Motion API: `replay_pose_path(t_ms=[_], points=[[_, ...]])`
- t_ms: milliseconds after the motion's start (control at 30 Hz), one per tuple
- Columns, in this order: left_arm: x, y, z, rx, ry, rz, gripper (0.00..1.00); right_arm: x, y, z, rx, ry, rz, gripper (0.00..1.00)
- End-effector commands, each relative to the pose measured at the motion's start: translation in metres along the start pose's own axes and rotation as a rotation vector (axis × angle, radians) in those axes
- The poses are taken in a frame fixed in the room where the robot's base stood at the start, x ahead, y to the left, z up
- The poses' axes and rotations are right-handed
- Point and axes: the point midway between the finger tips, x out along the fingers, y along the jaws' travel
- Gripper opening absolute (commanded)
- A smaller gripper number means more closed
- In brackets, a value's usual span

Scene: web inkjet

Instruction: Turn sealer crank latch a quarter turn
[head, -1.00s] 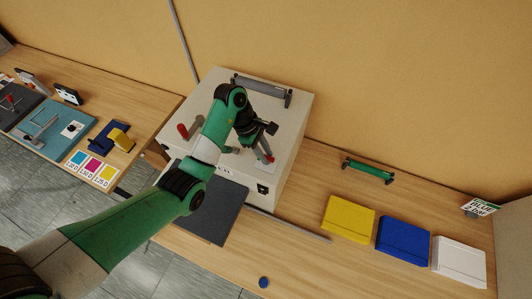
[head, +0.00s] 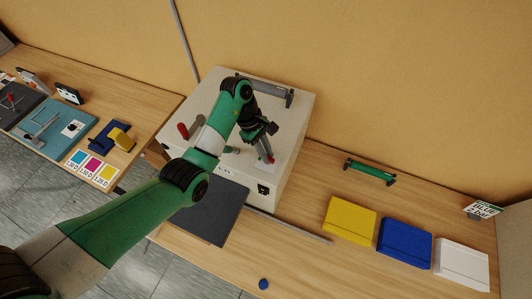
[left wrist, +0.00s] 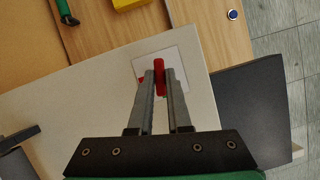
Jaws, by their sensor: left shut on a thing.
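The sealer is a white box (head: 217,87) on the workbench. A crank latch with a red handle (head: 269,157) stands on a pale plate near the right edge of its top. My left gripper (head: 266,145) points down over the plate. In the left wrist view the fingers (left wrist: 160,80) are closed on the red handle (left wrist: 159,64), which sticks out past the fingertips. A small bit of red also shows left of the fingers. The base of the latch is mostly hidden by the fingers. My right gripper is not in view.
A second red handle (head: 183,131) stands on the box's left side, and a dark bar (head: 263,88) runs along its back. A dark mat (head: 213,215) lies in front. Yellow (head: 350,220), blue (head: 403,242) and white (head: 460,263) boxes sit right.

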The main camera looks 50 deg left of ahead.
Motion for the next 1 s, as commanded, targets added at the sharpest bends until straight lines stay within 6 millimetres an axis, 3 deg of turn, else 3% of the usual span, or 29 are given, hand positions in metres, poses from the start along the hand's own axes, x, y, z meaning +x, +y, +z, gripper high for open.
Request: replay_pose_path(t_ms=[600,1000], points=[[0.002,0.004,0.001,0.492,-0.002,-0.205,0.0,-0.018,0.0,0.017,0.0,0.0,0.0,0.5],[0.001,0.004,0.002,0.638,-0.002,-0.264,0.0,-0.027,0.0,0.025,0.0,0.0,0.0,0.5]])
